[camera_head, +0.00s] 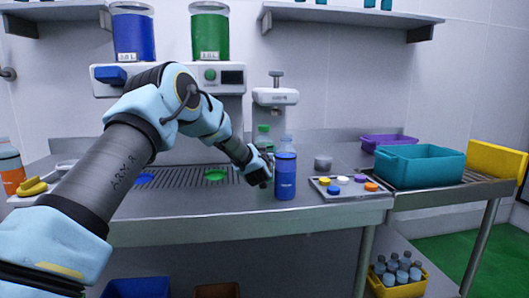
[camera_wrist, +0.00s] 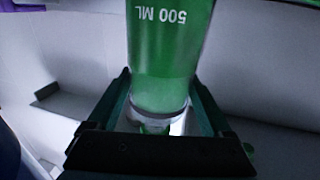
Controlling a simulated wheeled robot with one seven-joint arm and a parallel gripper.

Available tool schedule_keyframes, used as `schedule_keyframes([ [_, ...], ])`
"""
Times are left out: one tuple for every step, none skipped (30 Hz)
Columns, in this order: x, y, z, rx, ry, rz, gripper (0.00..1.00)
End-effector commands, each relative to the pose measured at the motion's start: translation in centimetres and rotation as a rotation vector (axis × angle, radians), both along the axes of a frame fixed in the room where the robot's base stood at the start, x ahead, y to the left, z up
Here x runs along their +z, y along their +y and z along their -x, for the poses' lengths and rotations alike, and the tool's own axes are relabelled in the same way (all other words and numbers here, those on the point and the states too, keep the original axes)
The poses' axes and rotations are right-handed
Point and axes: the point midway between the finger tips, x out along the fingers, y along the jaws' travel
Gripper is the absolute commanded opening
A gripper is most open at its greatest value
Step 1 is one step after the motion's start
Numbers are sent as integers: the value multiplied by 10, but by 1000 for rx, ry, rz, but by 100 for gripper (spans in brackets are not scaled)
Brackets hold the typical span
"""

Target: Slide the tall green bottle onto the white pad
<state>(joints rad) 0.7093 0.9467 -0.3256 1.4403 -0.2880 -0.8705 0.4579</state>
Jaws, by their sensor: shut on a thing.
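The tall green bottle (camera_wrist: 168,60), marked 500 ML, fills the upper middle of the wrist view, between the two dark fingers of my gripper (camera_wrist: 160,108). The fingers are shut on it near its clear, narrower end. In the head view the green bottle (camera_head: 263,140) stands under the capping machine, and its lower part is hidden by my gripper (camera_head: 262,178). I cannot make out the white pad in either view, nor whether the bottle's base touches it.
The white capping machine (camera_head: 275,97) rises behind. A tray (camera_head: 345,197) of colored caps and a teal crate (camera_head: 420,168) are to the right. A drip grate (camera_head: 180,177) lies left.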

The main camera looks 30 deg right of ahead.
Motion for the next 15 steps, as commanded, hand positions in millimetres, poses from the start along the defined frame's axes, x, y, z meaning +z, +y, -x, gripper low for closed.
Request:
schedule_keyframes([
  [1,0,0,0,-4,3,0],
  [1,0,0,0,-4,3,0],
  [1,0,0,0,-4,3,0],
  [1,0,0,0,-4,3,0],
  [2,0,0,0,-3,3,0],
  [2,0,0,0,-3,3,0],
  [2,0,0,0,-3,3,0],
  [2,0,0,0,-3,3,0],
  [2,0,0,0,-3,3,0],
  [2,0,0,0,-3,3,86],
  [2,0,0,0,-3,3,90],
  [2,0,0,0,-3,3,94],
  [1,0,0,0,-2,2,97],
  [1,0,0,0,-2,2,100],
  [1,0,0,0,-2,2,100],
])
